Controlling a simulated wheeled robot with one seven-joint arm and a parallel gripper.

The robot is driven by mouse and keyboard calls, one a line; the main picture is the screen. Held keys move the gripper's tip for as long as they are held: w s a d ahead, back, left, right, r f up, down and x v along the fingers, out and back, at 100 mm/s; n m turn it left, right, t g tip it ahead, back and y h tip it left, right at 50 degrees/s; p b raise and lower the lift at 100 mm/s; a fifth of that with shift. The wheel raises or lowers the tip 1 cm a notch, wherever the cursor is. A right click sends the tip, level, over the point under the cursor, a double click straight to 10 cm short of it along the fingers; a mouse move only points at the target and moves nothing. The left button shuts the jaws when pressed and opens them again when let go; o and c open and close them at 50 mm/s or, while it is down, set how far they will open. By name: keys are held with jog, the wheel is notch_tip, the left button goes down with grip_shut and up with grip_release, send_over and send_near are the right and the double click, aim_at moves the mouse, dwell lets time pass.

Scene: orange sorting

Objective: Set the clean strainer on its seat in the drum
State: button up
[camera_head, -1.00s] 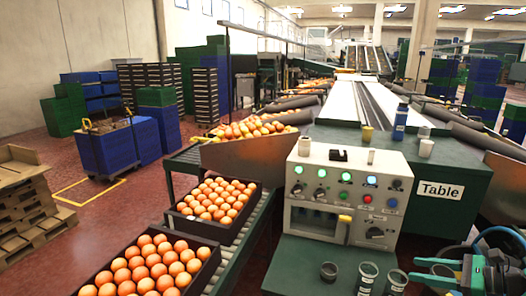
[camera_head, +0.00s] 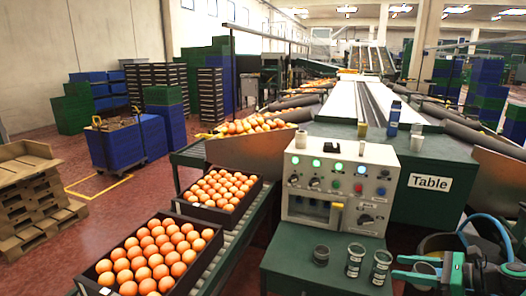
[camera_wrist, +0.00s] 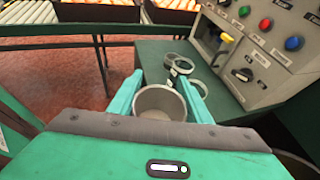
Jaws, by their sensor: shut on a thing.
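My gripper (camera_wrist: 165,100) is shut on a grey, open-topped cup (camera_wrist: 160,101) in the wrist view. It looks like the strainer, but its mesh and bottom cannot be made out. In the head view my gripper (camera_head: 412,270) is at the lower right, right of the green bench, with the cup (camera_head: 426,269) partly hidden by it. A dark cup (camera_head: 321,254) and two labelled jars (camera_head: 355,260) (camera_head: 380,267) stand on the bench. Their label text is too small to read. A dark curved rim (camera_wrist: 300,163) shows at the lower right of the wrist view; I cannot tell whether it is the drum.
A control box (camera_head: 340,185) with lit buttons stands at the back of the green bench (camera_head: 300,245). Behind it, a bottle (camera_head: 394,119) and small cups stand on the counter marked Table (camera_head: 430,183). Orange crates (camera_head: 165,262) lie on rollers at left.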

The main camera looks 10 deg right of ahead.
jog(key=w+a+f+n+g+y, duration=0.1)
jog(key=w+a+f, duration=0.1)
jog(key=w+a, duration=0.9)
jog(key=w+a+f+n+g+y, duration=0.1)
jog(key=w+a+f+n, duration=0.1)
jog(key=w+a, duration=0.8)
jog(key=a+f, duration=0.1)
jog(key=a, duration=0.2)
jog(key=shift+w+g+y, duration=0.3)
jog(key=shift+w+g, duration=0.1)
